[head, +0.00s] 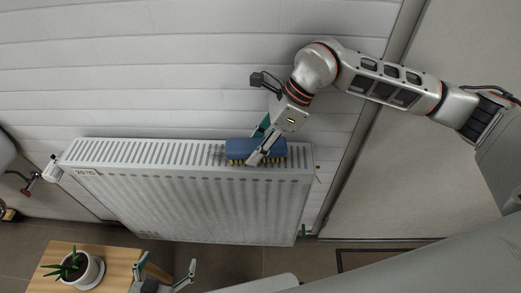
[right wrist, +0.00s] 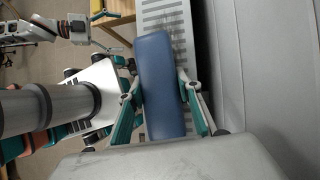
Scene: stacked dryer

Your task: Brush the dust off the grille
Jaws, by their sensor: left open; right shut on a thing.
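The grille (head: 120,150) is the slotted top of a white radiator (head: 200,205) against the wall. A grey smudge of dust shows on it just left of the brush. My right gripper (head: 258,150) is shut on a blue brush (head: 240,149) and holds it at the right part of the grille, bristles down. In the right wrist view the brush (right wrist: 162,85) lies between the two fingers, with the slotted grille (right wrist: 168,12) beyond it. I cannot tell whether the bristles press on the slots. My left gripper (head: 168,272) is open and empty at the bottom, beside the wooden table.
A wooden table (head: 62,262) with a potted plant (head: 88,270) stands at the lower left, in front of the radiator. A valve (head: 52,170) sits at the radiator's left end. The wall (head: 150,80) rises close behind the grille. The grille left of the brush is unobstructed.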

